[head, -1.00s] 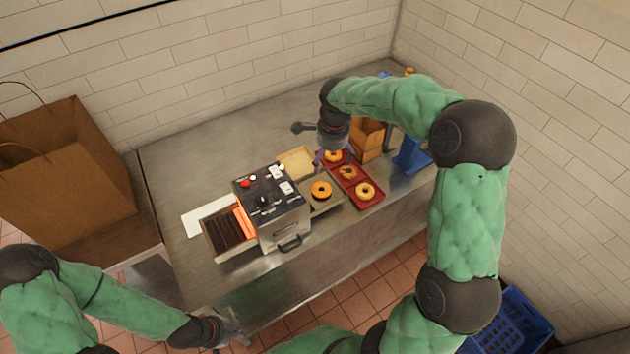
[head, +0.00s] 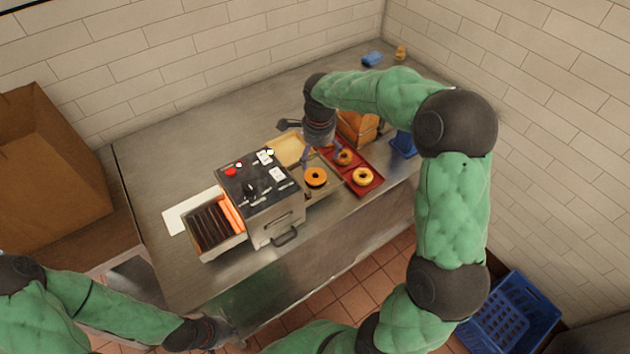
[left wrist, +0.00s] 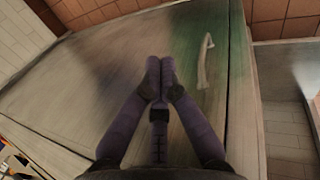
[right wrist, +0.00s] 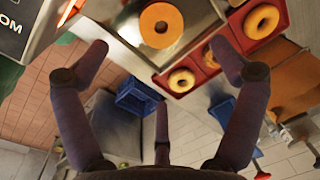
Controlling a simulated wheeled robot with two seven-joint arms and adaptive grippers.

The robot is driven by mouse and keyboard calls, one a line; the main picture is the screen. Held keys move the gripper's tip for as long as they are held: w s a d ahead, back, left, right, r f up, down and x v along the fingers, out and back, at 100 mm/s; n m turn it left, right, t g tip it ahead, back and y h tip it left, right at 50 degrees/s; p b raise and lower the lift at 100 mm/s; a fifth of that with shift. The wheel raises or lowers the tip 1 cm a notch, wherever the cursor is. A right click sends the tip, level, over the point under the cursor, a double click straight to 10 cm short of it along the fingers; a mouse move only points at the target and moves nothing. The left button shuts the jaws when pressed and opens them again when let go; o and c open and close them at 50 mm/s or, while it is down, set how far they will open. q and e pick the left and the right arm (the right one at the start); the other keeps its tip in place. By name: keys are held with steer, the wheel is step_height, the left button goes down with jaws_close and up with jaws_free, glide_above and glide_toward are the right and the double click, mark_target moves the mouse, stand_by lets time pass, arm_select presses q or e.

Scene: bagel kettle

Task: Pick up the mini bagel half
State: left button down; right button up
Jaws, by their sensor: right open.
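Ring-shaped bagels lie near my right gripper. An orange-brown one (head: 316,176) lies on a metal plate beside the toaster and shows in the right wrist view (right wrist: 148,24). A seeded one (head: 362,176) and a darker one (head: 344,157) lie in a red tray (head: 378,183). In the right wrist view the tray also holds a bagel (right wrist: 262,20) at upper right. I cannot tell which is the mini bagel half. My right gripper (head: 322,154) is open and empty above the far side of the plate and tray. My left gripper (left wrist: 158,64) is shut and empty by the counter's front.
A toaster (head: 258,184) with a slotted rack (head: 211,228) stands left of the plate. A pale board (head: 293,149) lies behind it. A brown box (head: 358,127) and a blue container (head: 403,144) stand behind the tray. The counter's back left is clear.

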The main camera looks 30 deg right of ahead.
mark_target(315, 178)
steer(key=f, duration=0.3)
steer(key=f+b, duration=0.1)
steer(key=f, duration=0.3)
steer(key=w+f, duration=0.1)
steer(key=f, duration=0.2)
steer(key=shift+w+d+f, duration=0.1)
steer(key=shift+d+f, duration=0.05)
steer(key=shift+f, duration=0.25)
steer(key=c, duration=0.9)
steer(key=shift+c, duration=0.6)
steer(key=shift+r, duration=0.1)
step_height(315, 178, up, 10)
steer(key=p, duration=0.1)
